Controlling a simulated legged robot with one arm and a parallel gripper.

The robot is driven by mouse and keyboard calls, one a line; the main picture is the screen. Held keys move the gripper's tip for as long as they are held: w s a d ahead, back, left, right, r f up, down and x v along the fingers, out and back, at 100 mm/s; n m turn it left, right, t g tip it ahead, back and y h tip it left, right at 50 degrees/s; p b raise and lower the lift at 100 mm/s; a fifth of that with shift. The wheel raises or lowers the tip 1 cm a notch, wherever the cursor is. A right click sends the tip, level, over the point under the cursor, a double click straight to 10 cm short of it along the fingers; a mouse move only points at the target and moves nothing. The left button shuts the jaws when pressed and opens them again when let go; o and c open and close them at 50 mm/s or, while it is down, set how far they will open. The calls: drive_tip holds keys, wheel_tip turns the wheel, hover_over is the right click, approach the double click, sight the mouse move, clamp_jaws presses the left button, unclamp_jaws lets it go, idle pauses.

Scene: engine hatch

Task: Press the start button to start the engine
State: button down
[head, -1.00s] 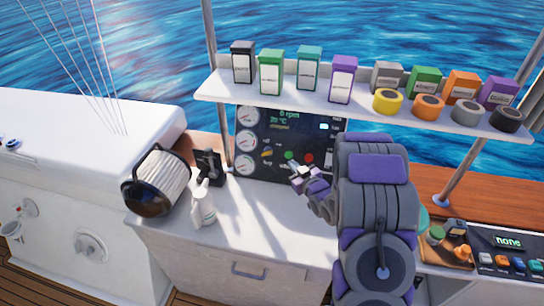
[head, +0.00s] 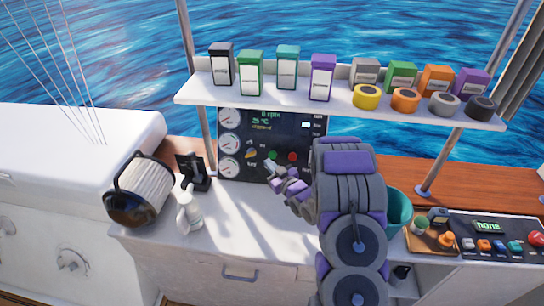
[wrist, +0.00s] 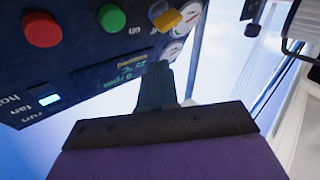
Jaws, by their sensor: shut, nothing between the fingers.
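The dark engine panel (head: 232,171) stands upright under the shelf in the head view, with gauges, a small text display and buttons. A green button (head: 272,155) and a red button (head: 292,156) sit on its lower part. The wrist view also shows the green button (wrist: 111,17) and the red button (wrist: 41,29), beside a yellow switch (wrist: 167,18). My gripper (head: 269,165) is shut and empty, with its tip just below the green button in the head view. In the wrist view its dark fingers (wrist: 158,85) appear apart from the green button; contact is not visible.
A white shelf (head: 300,103) with several boxes and tape rolls overhangs the panel. A filter (head: 148,185), a white spray bottle (head: 187,212) and a dark stand (head: 193,174) are at left. A teal bucket (head: 398,208) and control box (head: 470,252) are at right.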

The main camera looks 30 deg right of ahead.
sight(274, 159)
drive_tip(key=w+d+f, duration=0.2)
drive_tip(key=w, duration=0.1)
drive_tip(key=w+d, duration=0.1)
drive_tip(key=shift+w+d+f, duration=0.25)
drive_tip(key=shift+w+f, duration=0.15)
drive_tip(key=shift+w+d+f+p, duration=0.2)
drive_tip(key=shift+w+d, duration=0.1)
drive_tip(key=shift+w, duration=0.15)
drive_tip(key=shift+w+d+f+p, duration=0.15)
drive_tip(key=shift+w+d, duration=0.1)
drive_tip(key=shift+w, duration=0.15)
idle(3.1)
idle(0.3)
drive_tip(key=shift+s+a+r, duration=0.15)
drive_tip(key=shift+s+a, duration=0.15)
drive_tip(key=shift+s, duration=0.2)
drive_tip(key=shift+s+a+r, duration=0.25)
drive_tip(key=shift+s+a, duration=0.05)
drive_tip(key=shift+s, duration=0.1)
